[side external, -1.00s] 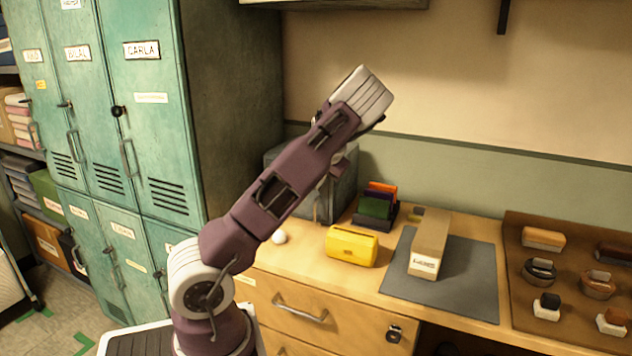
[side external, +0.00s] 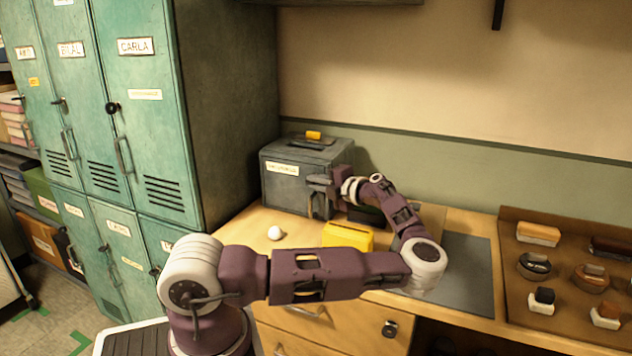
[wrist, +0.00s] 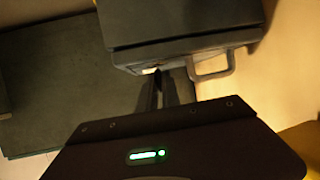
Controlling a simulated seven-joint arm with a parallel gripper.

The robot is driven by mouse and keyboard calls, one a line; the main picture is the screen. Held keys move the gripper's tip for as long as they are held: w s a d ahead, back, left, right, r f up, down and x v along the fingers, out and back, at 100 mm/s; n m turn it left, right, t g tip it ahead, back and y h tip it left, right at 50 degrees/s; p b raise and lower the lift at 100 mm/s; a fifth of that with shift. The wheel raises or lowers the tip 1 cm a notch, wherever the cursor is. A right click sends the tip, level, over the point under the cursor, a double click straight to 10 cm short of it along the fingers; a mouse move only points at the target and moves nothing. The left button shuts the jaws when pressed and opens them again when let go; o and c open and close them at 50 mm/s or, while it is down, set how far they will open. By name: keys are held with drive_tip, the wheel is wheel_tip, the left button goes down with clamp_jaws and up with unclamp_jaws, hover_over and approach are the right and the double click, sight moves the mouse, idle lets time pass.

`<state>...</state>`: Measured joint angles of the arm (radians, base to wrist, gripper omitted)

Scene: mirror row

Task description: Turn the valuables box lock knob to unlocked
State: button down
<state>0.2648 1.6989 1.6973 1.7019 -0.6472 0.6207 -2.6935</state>
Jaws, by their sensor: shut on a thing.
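The valuables box (side external: 283,186) is a dark grey metal box with a white label, standing at the back left of the desk. My gripper (side external: 318,187) is at the right part of its front face. In the wrist view, the box (wrist: 180,22) fills the top, with a wire handle (wrist: 214,66) on its front. My gripper (wrist: 166,78) has its fingers close together against the box front, left of that handle, shut on what appears to be the lock knob. The knob is mostly hidden by the fingers, so its turn position cannot be told.
A yellow box (side external: 347,236) and a white ball (side external: 275,233) are on the desk near my arm. A grey mat (side external: 468,270) lies to the right, partly behind my arm. A brown tray (side external: 560,285) holds brushes and tins at the far right. Green lockers (side external: 145,120) stand left.

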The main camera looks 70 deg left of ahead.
drive_tip(key=shift+f+m+g+y, duration=0.15)
drive_tip(key=shift+m+g+y, duration=0.15)
drive_tip(key=shift+y, duration=0.6)
drive_tip(key=c, duration=1.5)
unclamp_jaws()
drive_tip(key=shift+c, duration=0.2)
drive_tip(key=v, duration=0.7)
drive_tip(key=shift+f, duration=0.1)
